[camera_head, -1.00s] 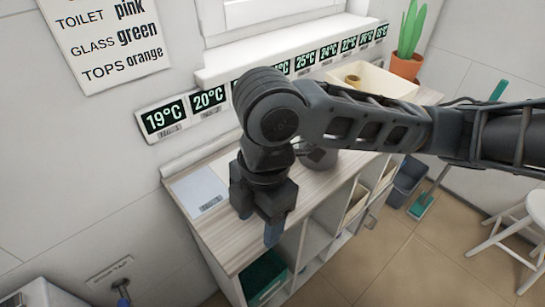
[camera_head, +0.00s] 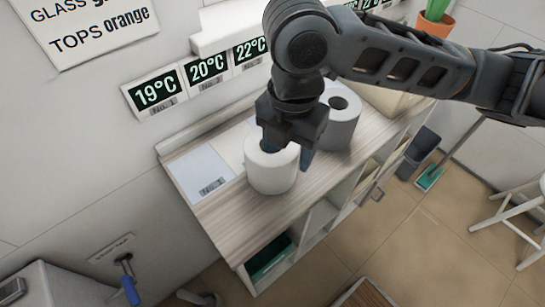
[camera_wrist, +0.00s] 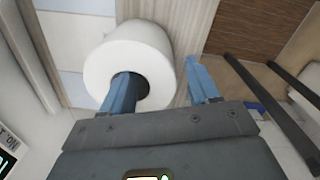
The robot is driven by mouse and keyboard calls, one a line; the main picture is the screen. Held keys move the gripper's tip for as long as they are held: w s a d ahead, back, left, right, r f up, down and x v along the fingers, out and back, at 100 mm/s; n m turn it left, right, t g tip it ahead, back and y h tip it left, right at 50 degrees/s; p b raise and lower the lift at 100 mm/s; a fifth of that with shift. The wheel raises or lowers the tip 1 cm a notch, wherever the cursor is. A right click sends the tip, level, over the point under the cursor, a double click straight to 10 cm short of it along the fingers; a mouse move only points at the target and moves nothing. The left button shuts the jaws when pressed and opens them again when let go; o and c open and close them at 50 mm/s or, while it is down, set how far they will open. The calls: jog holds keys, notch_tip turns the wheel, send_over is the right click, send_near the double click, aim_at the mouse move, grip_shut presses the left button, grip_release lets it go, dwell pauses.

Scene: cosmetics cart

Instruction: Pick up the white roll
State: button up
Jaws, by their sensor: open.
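The white roll (camera_head: 271,175) stands upright on the wooden top of the shelf unit (camera_head: 235,215), in front of a grey roll. My gripper (camera_head: 287,153) is open over its right part, pointing down. In the wrist view, one blue finger reaches into the hole of the white roll (camera_wrist: 150,50), and the other finger is outside it on the right. The roll's wall lies between the fingers of my gripper (camera_wrist: 160,75). I cannot tell whether either finger touches it. The gripper hides part of the hole.
The grey roll (camera_head: 345,130) stands close behind to the right. A pale bin (camera_head: 388,100) and a potted plant (camera_head: 433,22) are farther along. Temperature signs (camera_head: 207,69) line the wall. A white panel (camera_head: 200,172) lies left of the roll. The front left of the top is clear.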

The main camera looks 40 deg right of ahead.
notch_tip(320, 180, down, 3)
jog(key=shift+a+f, duration=0.1)
jog(key=shift+f, duration=0.05)
jog(key=c, duration=1.1)
